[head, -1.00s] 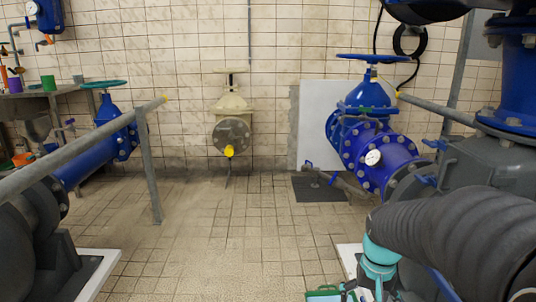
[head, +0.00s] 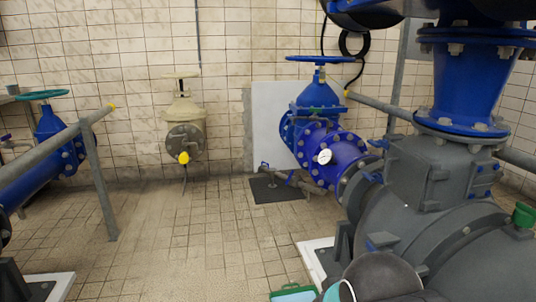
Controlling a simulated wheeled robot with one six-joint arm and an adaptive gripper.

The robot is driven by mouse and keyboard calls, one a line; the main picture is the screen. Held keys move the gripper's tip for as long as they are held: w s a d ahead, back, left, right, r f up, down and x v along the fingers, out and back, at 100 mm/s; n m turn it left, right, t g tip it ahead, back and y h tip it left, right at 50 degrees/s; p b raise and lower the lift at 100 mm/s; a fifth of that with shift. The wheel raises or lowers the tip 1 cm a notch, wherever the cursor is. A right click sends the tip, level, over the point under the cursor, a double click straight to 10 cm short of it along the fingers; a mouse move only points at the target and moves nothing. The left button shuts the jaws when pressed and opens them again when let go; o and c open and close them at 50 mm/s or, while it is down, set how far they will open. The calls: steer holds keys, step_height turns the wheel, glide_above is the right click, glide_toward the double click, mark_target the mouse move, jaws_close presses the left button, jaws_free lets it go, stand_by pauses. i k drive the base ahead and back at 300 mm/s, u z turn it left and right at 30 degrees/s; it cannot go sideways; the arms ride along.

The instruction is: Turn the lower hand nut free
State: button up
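No part that I can clearly tell as the lower hand nut shows. A small green knob-like piece (head: 523,215) sits on the grey pump casing (head: 420,180) at the right edge; I cannot tell whether it is a hand nut. My gripper is out of view. Only a dark part of my arm with a teal band shows at the bottom edge, in front of the pump.
A blue valve with a handwheel (head: 320,58) and pressure gauge (head: 324,157) joins the pump. A beige valve (head: 183,110) stands at the wall. A grey railing (head: 97,175) is at left. A green-rimmed tray (head: 283,293) shows at the bottom. The tiled floor between is clear.

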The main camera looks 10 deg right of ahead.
mark_target(377, 176)
steer(key=z, duration=0.15)
steer(key=k, duration=0.45)
steer(key=u, duration=0.8)
steer(key=i, duration=0.9)
steer(key=z, duration=0.75)
